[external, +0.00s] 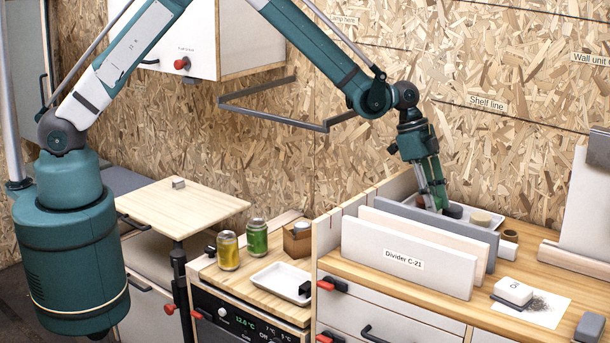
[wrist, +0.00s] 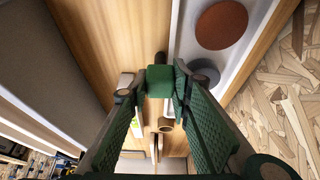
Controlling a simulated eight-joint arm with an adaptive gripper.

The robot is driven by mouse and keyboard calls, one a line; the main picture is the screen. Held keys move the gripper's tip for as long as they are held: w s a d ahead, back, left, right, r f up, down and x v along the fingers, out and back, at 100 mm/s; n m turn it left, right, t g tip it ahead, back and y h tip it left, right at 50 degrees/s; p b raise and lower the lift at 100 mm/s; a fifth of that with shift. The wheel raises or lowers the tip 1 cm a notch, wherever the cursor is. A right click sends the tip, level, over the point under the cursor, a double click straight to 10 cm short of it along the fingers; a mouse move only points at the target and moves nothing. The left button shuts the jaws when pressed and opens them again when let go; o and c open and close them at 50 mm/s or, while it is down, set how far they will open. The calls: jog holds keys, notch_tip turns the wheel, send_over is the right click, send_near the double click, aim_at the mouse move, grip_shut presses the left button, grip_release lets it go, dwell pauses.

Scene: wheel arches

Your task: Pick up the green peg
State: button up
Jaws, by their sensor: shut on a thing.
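The green peg (wrist: 160,80) shows in the wrist view as a small green block between the fingertips. My gripper (wrist: 158,88) is shut on it, with one green ribbed finger on each side. The peg's lower part is hidden. In the external view my gripper (external: 437,205) points down behind the upright dividers, close to a white tray. The peg cannot be made out there, as the dividers and fingers hide that spot.
Upright grey (external: 480,236) and white dividers (external: 400,262) stand in front of my gripper. The white tray (wrist: 186,38) holds a brown disc (wrist: 222,25) and a grey disc (wrist: 204,72). The chipboard wall (external: 540,130) rises close behind.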

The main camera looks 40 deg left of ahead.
jog(key=shift+r, duration=0.15)
jog(key=shift+r, duration=4.85)
jog(key=shift+r, duration=0.1)
jog(key=shift+r, duration=0.2)
notch_tip(320, 180, up, 25)
jog(key=s+a+m+g+y+b, duration=0.1)
jog(key=s+a+m+g+b, duration=0.25)
jog(key=a, duration=1.75)
jog(key=s+a+m+b, duration=0.2)
jog(key=a+m+b, duration=0.35)
jog(key=a, duration=1.55)
notch_tip(320, 180, down, 36)
jog(key=shift+w+f+p, duration=0.2)
jog(key=shift+w+p, duration=0.05)
jog(key=shift+p, duration=0.05)
jog(key=shift+f, duration=0.1)
